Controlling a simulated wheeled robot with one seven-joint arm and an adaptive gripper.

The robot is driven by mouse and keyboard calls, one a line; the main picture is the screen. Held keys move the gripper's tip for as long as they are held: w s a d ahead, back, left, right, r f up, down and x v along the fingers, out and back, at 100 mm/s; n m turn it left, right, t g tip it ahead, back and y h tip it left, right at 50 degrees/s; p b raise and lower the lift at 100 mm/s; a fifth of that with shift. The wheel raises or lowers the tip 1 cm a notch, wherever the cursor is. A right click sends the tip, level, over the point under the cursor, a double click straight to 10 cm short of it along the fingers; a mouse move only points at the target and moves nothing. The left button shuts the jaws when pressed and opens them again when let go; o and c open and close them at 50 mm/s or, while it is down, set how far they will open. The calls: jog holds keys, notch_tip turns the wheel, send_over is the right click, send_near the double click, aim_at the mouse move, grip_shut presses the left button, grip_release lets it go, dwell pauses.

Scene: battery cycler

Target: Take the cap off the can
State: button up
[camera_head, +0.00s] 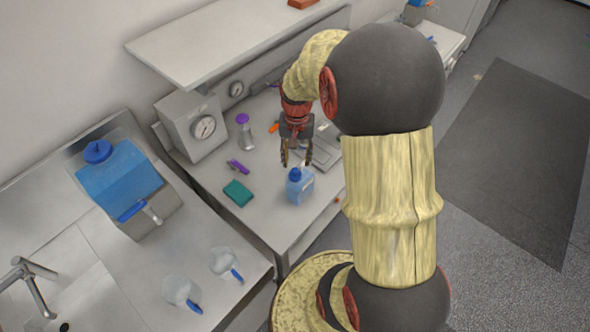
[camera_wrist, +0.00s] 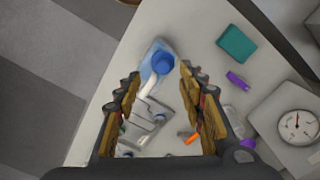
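A small translucent blue can (camera_head: 300,190) with a blue cap (camera_head: 295,174) stands upright on the grey table. In the wrist view the cap (camera_wrist: 162,63) sits on the can (camera_wrist: 152,48), just beyond the fingers. A white bar, perhaps a spout or handle, runs from it. My gripper (camera_head: 296,160) points down above the table, a little behind the can and apart from it. In the wrist view my gripper (camera_wrist: 160,95) has its fingers wide apart with nothing between them.
A teal block (camera_head: 238,193), a purple clip (camera_head: 238,167) and a purple-topped bottle (camera_head: 244,132) lie or stand left of the can. A dial box (camera_head: 194,127) is behind. Clear jugs (camera_head: 182,292) stand on the counter. A shelf (camera_head: 220,40) overhangs the table's back.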

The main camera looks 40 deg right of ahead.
aim_at(295, 170)
jog(key=f, duration=0.5)
jog(key=shift+w+f, duration=0.3)
jog(key=shift+f, duration=0.05)
jog(key=shift+a, duration=0.1)
jog(key=shift+c, duration=1.3)
jog(key=c, duration=0.7)
